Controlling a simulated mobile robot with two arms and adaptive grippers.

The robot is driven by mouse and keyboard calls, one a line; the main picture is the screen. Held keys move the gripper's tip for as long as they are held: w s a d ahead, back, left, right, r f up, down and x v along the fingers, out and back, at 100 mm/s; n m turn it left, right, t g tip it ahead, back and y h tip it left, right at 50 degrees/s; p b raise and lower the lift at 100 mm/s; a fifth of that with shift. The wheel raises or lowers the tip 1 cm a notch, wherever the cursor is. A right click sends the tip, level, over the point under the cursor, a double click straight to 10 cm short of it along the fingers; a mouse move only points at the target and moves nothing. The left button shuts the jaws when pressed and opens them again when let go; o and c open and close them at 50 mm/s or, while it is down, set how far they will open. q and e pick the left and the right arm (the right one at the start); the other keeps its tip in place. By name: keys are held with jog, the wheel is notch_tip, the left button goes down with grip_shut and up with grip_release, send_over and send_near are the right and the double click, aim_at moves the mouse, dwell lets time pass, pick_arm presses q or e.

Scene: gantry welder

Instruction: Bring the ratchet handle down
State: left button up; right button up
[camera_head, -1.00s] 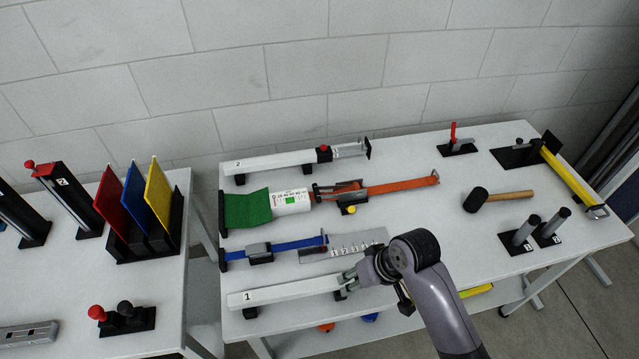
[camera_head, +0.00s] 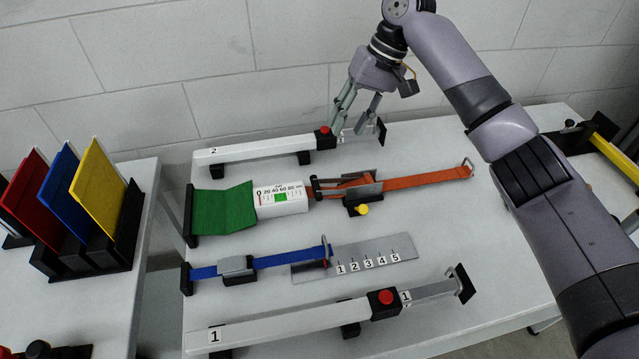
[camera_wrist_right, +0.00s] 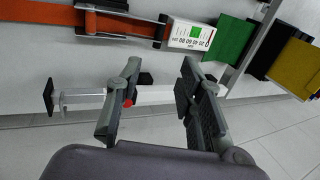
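The ratchet (camera_head: 365,191) is a grey metal piece on the orange strap (camera_head: 425,177), with a yellow knob (camera_head: 361,209) at its front. Its handle is not clearly distinct from its frame at this size. The strap also shows at the top of the right wrist view (camera_wrist_right: 52,14). My right gripper (camera_head: 353,118) is open and empty, fingers pointing down at the right end of bar 2 (camera_head: 255,150), near its red button (camera_head: 325,130). It is behind and above the ratchet, apart from it. In the right wrist view the fingers (camera_wrist_right: 158,90) are spread. My left gripper is out of view.
A green strap end (camera_head: 222,207) and a white scale box (camera_head: 280,197) lie left of the ratchet. The blue strap (camera_head: 290,257), a numbered plate (camera_head: 375,262) and bar 1 (camera_head: 275,327) lie in front. Coloured panels (camera_head: 58,195) stand on the left table.

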jog(key=p, duration=0.2)
send_near(317, 184)
jog(key=x, duration=0.7)
jog(key=shift+f, duration=0.1)
jog(key=shift+a+f, duration=0.2)
jog(key=shift+f, duration=0.3)
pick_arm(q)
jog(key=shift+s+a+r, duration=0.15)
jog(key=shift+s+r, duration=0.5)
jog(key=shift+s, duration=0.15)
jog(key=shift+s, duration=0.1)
pick_arm(e)
jog(key=shift+c, duration=0.5)
grip_shut()
